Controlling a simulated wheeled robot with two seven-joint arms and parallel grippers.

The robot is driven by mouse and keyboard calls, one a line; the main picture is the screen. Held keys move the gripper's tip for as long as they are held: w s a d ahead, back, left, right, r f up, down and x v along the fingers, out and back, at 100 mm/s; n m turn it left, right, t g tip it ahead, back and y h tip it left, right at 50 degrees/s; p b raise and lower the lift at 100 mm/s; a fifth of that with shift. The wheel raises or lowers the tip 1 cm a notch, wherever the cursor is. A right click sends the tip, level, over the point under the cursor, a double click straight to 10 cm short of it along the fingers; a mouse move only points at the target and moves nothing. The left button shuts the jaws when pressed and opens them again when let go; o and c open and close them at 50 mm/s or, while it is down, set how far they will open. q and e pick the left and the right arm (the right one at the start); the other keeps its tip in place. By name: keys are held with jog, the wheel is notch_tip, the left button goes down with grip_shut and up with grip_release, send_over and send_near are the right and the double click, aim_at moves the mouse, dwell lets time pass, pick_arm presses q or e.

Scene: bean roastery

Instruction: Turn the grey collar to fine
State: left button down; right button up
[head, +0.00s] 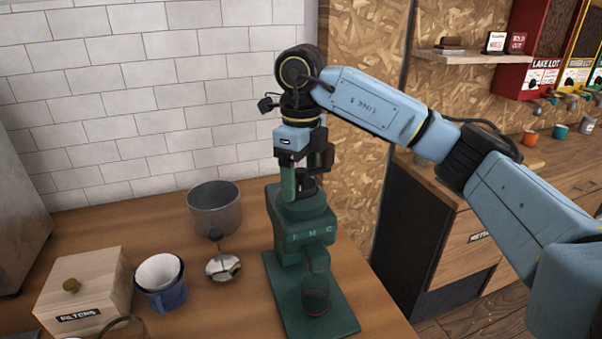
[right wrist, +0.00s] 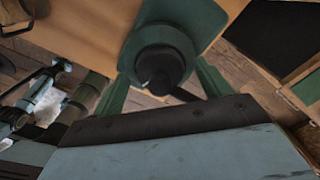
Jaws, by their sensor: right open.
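The dark grey collar (right wrist: 160,58) sits on the grinder's round top in the right wrist view. In the head view the collar is mostly hidden by my gripper. My right gripper (head: 307,184) points down over the top. Its two green fingers are apart, one on each side of the collar, also in the right wrist view (right wrist: 162,76). I cannot tell whether they touch it. No fine marking is readable. My left gripper is not in view.
Left of the grinder are a grey metal canister (head: 214,212), a small metal tool (head: 222,267), a blue cup (head: 162,297) with a white one in it, and a wooden filters box (head: 82,290). A tiled wall (head: 140,90) stands behind. The counter ends right of the grinder.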

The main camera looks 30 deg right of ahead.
notch_tip(320, 180, up, 14)
jog(key=p, duration=0.3)
jog(key=shift+f, duration=0.25)
notch_tip(320, 180, down, 14)
jog(key=p, duration=1.4)
jog(key=shift+r+p, duration=0.25)
jog(key=shift+p, duration=0.1)
